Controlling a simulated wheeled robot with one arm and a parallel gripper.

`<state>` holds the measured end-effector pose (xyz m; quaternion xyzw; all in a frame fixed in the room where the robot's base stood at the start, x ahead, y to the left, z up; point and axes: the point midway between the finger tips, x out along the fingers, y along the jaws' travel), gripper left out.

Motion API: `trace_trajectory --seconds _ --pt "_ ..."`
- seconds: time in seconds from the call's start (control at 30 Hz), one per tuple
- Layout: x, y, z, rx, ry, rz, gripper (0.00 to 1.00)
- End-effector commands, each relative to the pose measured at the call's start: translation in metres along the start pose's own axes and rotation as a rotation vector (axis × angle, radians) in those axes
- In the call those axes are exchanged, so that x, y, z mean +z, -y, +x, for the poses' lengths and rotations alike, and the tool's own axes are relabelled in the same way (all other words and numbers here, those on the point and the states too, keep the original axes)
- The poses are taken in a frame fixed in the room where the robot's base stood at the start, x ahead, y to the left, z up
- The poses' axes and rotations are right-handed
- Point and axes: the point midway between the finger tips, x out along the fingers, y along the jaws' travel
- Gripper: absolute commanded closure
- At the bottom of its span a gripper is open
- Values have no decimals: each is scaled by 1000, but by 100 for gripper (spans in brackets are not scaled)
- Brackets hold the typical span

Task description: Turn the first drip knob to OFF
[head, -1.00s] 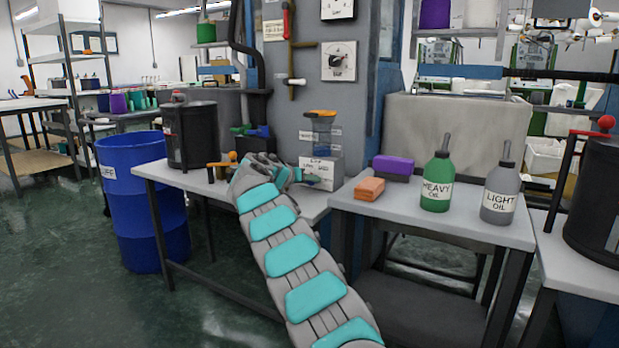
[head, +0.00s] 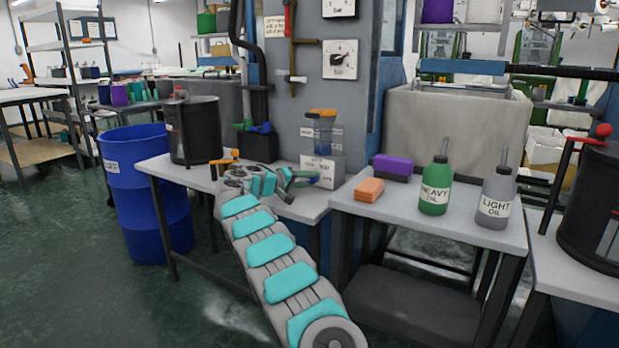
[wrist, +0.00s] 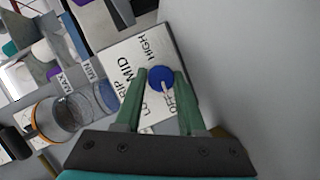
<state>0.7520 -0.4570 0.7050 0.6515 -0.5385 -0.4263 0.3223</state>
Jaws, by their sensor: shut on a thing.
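In the head view my gripper (head: 305,179) reaches the front of the grey oiler box (head: 332,165), where the knob is hidden. The oiler's clear blue cup (head: 323,133) with an orange cap stands on top; MIN and MAX labels show beside it in the wrist view.
An orange block (head: 369,190), a purple block (head: 392,167), a green heavy oil bottle (head: 435,188) and a grey light oil bottle (head: 496,197) stand on the right table. A black canister (head: 193,130) stands left of my arm, with a blue barrel (head: 145,190) beyond.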

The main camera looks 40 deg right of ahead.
Motion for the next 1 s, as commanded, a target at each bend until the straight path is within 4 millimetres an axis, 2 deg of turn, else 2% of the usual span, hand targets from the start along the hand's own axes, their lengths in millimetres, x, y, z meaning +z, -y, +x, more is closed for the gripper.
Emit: trace_trajectory --seconds 0.6,0.63,0.87,1.0 --pt "-2 0 -1 14 -4 -36 100" --pt "-2 0 -1 14 -4 -36 57" --pt "-1 0 -1 14 -2 -36 31" --pt "-1 0 0 14 -1 -36 31"
